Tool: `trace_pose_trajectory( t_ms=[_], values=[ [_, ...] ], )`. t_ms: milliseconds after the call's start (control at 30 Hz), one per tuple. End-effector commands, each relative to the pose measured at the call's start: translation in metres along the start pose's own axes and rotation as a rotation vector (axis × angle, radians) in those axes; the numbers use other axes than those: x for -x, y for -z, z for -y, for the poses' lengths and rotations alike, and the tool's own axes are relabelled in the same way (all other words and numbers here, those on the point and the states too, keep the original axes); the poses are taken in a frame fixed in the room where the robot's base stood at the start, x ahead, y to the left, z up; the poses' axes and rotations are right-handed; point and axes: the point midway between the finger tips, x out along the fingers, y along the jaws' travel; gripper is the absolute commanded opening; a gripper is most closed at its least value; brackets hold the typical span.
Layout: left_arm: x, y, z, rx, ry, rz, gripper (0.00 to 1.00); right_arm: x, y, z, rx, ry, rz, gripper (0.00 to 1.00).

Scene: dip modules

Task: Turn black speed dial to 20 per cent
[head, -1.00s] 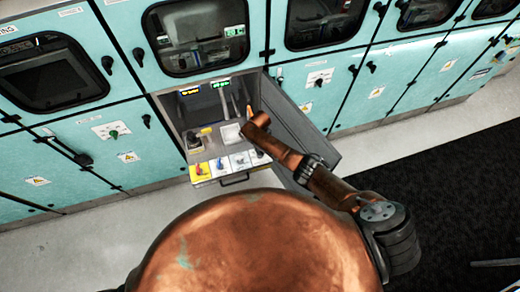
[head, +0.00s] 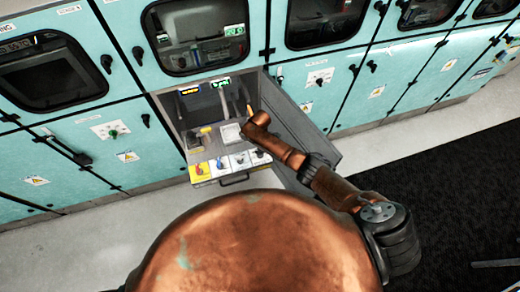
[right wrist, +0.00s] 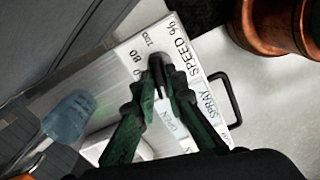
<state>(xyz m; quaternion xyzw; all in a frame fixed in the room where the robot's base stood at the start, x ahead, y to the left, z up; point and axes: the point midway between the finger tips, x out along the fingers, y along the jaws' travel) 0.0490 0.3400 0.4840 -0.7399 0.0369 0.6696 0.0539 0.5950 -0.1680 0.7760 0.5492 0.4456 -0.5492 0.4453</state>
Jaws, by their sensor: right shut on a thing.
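The black speed dial (right wrist: 156,66) shows in the right wrist view on a white plate (right wrist: 133,45) marked SPEED %, with 80 and 100 legible beside it. My right gripper (right wrist: 159,80) is shut on the dial, its dark green fingers on either side of it. The fingers hide part of the dial and the lower marks, so I cannot tell its exact setting. In the head view the plate is at the right end of a row of dials on the pulled-out panel, below my right wrist. My left gripper is not in view.
A blue dial (head: 220,163) and a yellow plate with a red dial (head: 199,170) sit farther left in the row. A handle (head: 234,180) runs along the panel front. An open grey door (head: 290,115) stands close to my right arm. Teal cabinets line the wall.

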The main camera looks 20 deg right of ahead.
Motion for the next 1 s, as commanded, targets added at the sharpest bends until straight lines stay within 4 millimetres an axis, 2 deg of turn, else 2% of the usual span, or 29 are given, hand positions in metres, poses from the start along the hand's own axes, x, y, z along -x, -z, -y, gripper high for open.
trace_pose_trajectory(
  t_ms=[400,1000],
  values=[
    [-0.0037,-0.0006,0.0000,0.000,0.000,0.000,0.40,-0.0012,-0.0019,0.0009,0.217,0.003,0.003,0.00],
    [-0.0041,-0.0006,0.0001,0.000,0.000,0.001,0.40,-0.0007,-0.0020,0.0005,0.258,0.002,0.003,0.00]
  ],
)
